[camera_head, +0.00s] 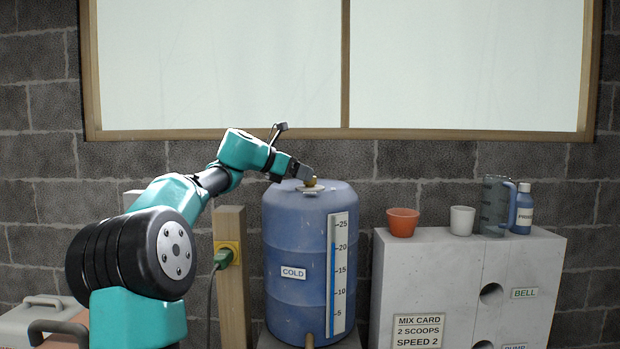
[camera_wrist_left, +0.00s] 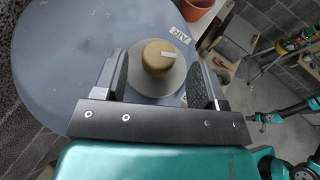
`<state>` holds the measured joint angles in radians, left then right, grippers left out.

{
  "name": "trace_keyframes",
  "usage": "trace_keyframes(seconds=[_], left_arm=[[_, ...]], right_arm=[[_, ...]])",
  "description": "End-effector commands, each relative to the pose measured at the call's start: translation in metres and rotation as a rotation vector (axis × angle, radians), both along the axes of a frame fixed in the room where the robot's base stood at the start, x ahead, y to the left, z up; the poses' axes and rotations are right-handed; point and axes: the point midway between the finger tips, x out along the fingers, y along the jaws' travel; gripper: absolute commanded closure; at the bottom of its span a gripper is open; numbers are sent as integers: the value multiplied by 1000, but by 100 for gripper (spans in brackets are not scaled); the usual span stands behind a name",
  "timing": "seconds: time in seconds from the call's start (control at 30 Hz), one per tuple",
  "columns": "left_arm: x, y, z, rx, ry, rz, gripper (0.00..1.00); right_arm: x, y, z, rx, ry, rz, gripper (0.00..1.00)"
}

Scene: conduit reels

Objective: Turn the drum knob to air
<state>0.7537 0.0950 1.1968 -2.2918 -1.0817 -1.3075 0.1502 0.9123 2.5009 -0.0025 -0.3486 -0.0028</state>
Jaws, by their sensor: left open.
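The blue drum (camera_head: 308,240) stands upright against the wall, with a COLD label (camera_head: 293,273) and a level scale (camera_head: 339,275) on its front. The brass-coloured drum knob (camera_wrist_left: 158,57) sits on a grey round base on the drum's lid; in the head view it shows small on top (camera_head: 311,181). A white pointer mark is on the knob's top. The AIR label (camera_wrist_left: 180,35) lies on the lid just beyond the knob, to its upper right. My left gripper (camera_wrist_left: 160,75) is open, its fingers on either side of the knob, apart from it. My right gripper is not in view.
A concrete block (camera_head: 455,280) at the right carries an orange pot (camera_head: 402,222), a white cup (camera_head: 462,220), a clear jug (camera_head: 494,205) and a blue bottle (camera_head: 524,208). A wooden post (camera_head: 230,285) with a green plug stands left of the drum.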

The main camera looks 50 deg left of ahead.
Motion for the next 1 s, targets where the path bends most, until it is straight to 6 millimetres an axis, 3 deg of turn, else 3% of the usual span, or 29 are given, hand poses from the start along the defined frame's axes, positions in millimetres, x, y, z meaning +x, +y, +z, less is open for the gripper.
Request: trace_keyframes(seconds=[0.23, 0.63, 1.0], left_arm=[[29, -7, -12, -1, 0, -3, 35], [34, -8, -14, 0, 0, 0, 36], [34, -8, -14, 0, 0, -1, 72]], right_arm=[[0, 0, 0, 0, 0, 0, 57], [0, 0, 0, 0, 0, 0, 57], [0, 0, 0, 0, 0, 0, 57]])
